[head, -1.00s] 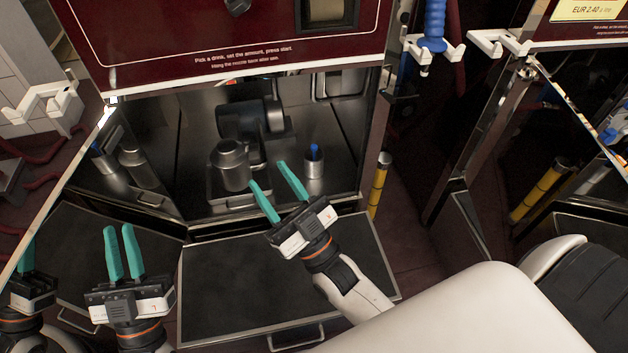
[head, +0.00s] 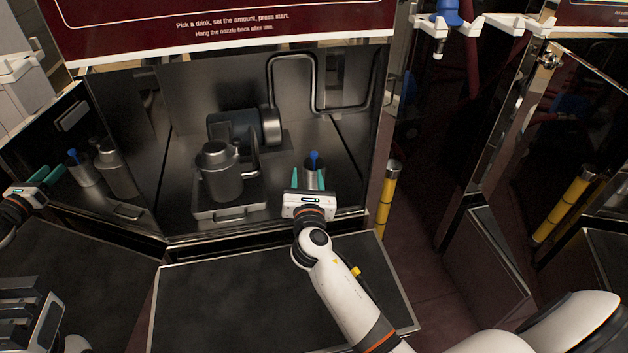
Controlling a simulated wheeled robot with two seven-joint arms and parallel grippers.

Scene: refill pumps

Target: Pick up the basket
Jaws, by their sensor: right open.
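Nothing in view is plainly a woven or wire basket. A small metal cup (head: 314,168) with a blue-tipped item (head: 314,155) in it stands upright in the machine's bay, at the right. My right gripper (head: 308,180) is open, with one teal finger on each side of this cup. Its body hides the lower part of the cup, and I cannot tell whether the fingers touch it. My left gripper (head: 28,318) is at the lower left edge, partly cut off, and its fingers cannot be made out.
The bay's left wall mirrors the cup and jug. A dark flat panel (head: 270,290) lies in front. A yellow post (head: 386,205) stands at right.

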